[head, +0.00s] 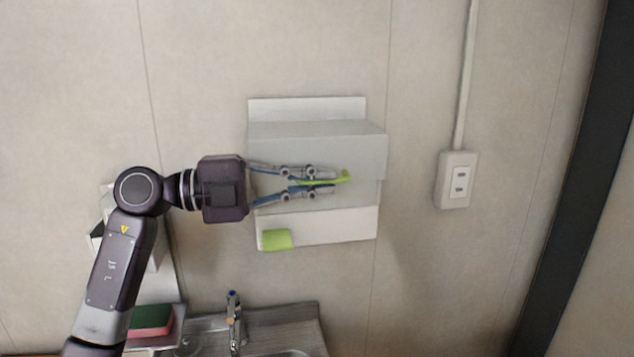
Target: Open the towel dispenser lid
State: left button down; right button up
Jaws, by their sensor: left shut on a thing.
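The white towel dispenser (352,145) is fixed to the wall in the middle of the head view. Its box-like front sticks out from a flat back plate. My left gripper (325,179) comes in from the left and is in front of the dispenser. A green square patch (276,240) is at the dispenser's lower left. My right gripper is out of view.
A sink with a faucet (234,320) is below the dispenser. A green and red sponge (151,320) lies at the lower left, beside my arm. The wall between outlet and dispenser is clear.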

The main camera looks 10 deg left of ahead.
pick_arm(q)
jog(key=shift+s+d+f+m+b, duration=0.1)
jog(key=shift+f+m+b, duration=0.45)
jog(key=shift+m, duration=0.45)
jog(key=shift+s+f+m+b, duration=0.1)
jog(key=shift+f+m+b, duration=0.3)
jog(key=shift+m+b, duration=0.5)
jog(key=shift+s+d+f+m+b, duration=0.1)
jog(key=shift+f+m+b, duration=0.4)
jog(key=shift+m, duration=0.6)
jog(key=c, duration=2.2)
grip_release()
jog(key=shift+c, duration=0.2)
jog(key=shift+o, duration=0.7)
jog(key=shift+a+r, duration=0.1)
jog(key=shift+r, duration=0.05)
jog(key=v, duration=1.2)
jog(key=shift+a, duration=0.1)
